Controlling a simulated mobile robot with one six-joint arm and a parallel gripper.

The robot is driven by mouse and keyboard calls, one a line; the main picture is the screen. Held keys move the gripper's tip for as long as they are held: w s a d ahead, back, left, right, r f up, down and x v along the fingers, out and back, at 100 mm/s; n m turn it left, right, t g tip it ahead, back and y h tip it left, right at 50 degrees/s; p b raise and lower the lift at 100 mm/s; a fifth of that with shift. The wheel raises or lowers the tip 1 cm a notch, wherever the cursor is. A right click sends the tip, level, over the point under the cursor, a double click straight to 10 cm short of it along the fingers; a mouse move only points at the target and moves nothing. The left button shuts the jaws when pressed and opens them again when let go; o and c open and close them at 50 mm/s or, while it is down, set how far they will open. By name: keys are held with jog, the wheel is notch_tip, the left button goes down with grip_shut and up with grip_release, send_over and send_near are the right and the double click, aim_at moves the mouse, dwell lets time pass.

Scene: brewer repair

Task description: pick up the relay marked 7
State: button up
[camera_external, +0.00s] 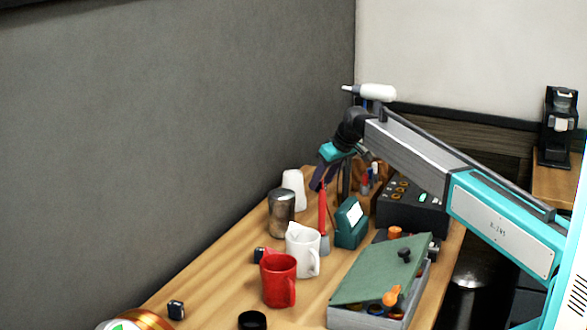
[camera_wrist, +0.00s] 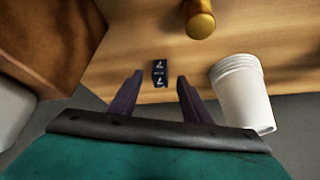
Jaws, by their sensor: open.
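The relay marked 7 (camera_wrist: 159,74) is a small black block with white marks, lying on the wooden bench in the wrist view. My gripper (camera_wrist: 160,76) is open, with its two dark purple fingers spread to the left and right of the relay in the picture. Nothing is held, and I cannot tell the height left above the relay. In the external view my gripper (camera_external: 319,177) points down over the far end of the bench. The relay marked 7 cannot be made out there, behind other things.
White stacked cups (camera_wrist: 243,95) stand close right of my fingers. A brass-coloured knob (camera_wrist: 199,20) is above the relay in the picture, and a brown wooden block (camera_wrist: 45,45) is at left. Red mug (camera_external: 277,280), white pitcher (camera_external: 301,250) and open grey case (camera_external: 355,318) fill the nearer bench.

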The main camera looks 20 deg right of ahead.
jog(key=shift+x, duration=0.85)
grip_shut()
